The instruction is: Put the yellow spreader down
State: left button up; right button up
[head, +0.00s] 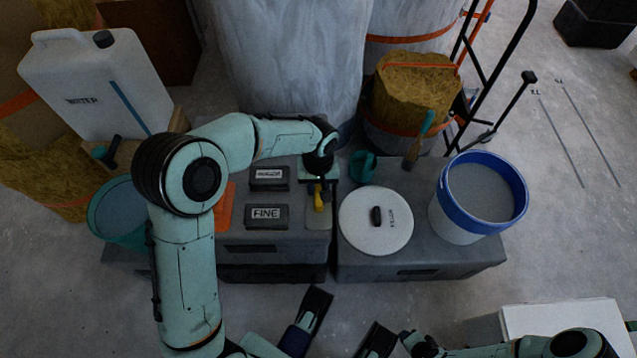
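The yellow spreader (319,201) is at the right end of the left grey case top, just right of the block marked FINE. Its yellow handle shows directly below my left gripper (318,184). My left gripper points down, and its dark fingers look closed on the upper part of the handle. A pale grey flat piece shows under the handle; I cannot tell whether it is touching the case.
The left grey case (284,246) also carries the FINE block (266,216), another labelled block (269,178) and an orange piece (224,208). On the right case (425,262) are a white round lid (375,235) and a blue-rimmed bucket (459,222). A white water canister (85,95) stands at left.

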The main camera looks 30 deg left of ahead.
aim_at(318, 190)
pick_arm(q)
jog(key=o, duration=0.4)
jog(key=shift+f, duration=0.1)
jog(key=shift+c, duration=0.2)
pick_arm(e)
jog(key=shift+f, duration=0.15)
pick_arm(q)
jog(key=shift+r, duration=0.35)
notch_tip(318, 190, up, 4)
jog(key=shift+a+r+p, duration=0.1)
jog(key=shift+p, duration=0.7)
notch_tip(318, 190, up, 8)
jog(key=p, duration=0.2)
pick_arm(e)
notch_tip(318, 190, up, 5)
jog(key=s+a, duration=0.1)
jog(key=a, duration=0.1)
jog(key=shift+s+a+n+y, duration=0.3)
jog(key=shift+s+y, duration=0.1)
